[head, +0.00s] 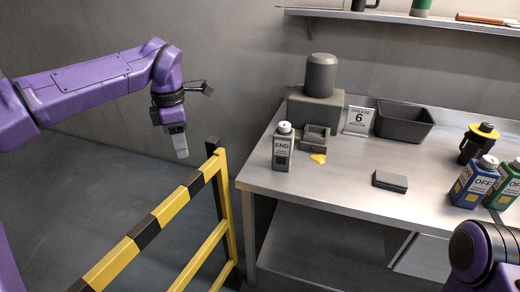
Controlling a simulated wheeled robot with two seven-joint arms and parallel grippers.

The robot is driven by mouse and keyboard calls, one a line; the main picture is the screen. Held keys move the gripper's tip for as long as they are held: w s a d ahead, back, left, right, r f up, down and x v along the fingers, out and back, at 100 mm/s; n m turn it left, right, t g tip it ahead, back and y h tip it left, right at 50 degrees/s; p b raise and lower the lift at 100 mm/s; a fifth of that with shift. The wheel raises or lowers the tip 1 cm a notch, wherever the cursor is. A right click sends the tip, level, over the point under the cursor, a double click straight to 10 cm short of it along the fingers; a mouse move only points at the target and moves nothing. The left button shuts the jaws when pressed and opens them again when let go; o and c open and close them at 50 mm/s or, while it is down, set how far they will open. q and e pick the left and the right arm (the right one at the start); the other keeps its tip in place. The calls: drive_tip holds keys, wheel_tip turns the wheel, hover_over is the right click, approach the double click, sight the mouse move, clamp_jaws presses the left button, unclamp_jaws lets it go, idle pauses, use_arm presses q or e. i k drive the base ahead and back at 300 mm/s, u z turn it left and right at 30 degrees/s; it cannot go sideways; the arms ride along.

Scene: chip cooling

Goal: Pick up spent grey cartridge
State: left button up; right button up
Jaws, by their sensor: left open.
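The grey cartridge (282,150) is a bottle with a white cap and a label reading END. It stands upright near the left end of the steel table (335,190). My left gripper (179,145) points down, open and empty, in the air left of the table and well apart from the cartridge. Its fingers are seen nearly side-on. Part of my right arm shows at the lower right, but its gripper is out of view.
A yellow-black barrier (173,208) stands between my left gripper's side and the table. A grey machine (318,95) with a small open holder (315,138) is behind the cartridge.

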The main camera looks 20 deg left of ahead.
sight(283, 144)
drive_tip(key=u, duration=1.4)
drive_tip(key=i, duration=0.8)
drive_tip(key=z, duration=2.55)
